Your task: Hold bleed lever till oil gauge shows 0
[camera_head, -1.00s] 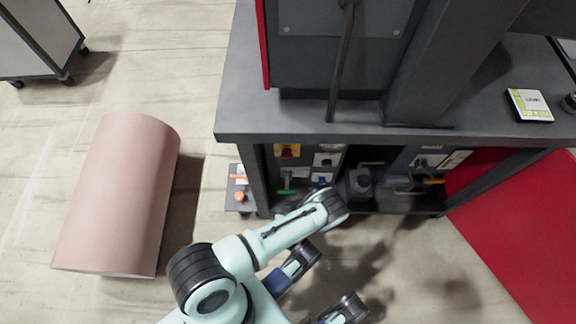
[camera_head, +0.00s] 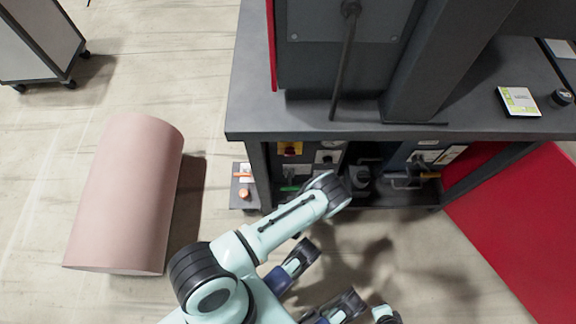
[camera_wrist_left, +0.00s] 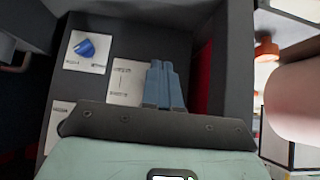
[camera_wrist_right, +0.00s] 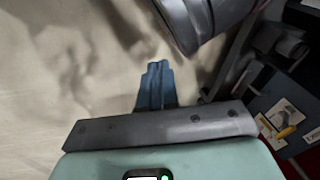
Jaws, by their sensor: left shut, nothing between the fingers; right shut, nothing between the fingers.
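In the head view, a green handle (camera_head: 289,188) shows low under the bench, partly behind my left wrist. I cannot tell whether it is the bleed lever. A small round white dial (camera_head: 331,144) sits under the bench edge; its reading is too small to make out. My left gripper (camera_wrist_left: 163,85) is shut and empty in front of a dark panel with a blue knob (camera_wrist_left: 88,47) and a white label plate (camera_wrist_left: 127,80). My right gripper (camera_wrist_right: 157,85) is shut and empty over bare floor. A yellow handle on a white plate (camera_wrist_right: 285,130) lies to its right.
The dark bench (camera_head: 480,110) overhangs the panels. A red-and-yellow switch (camera_head: 290,149) is under its edge. A pink rounded block (camera_head: 125,195) lies on the floor, and a red panel (camera_head: 520,210) is at right.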

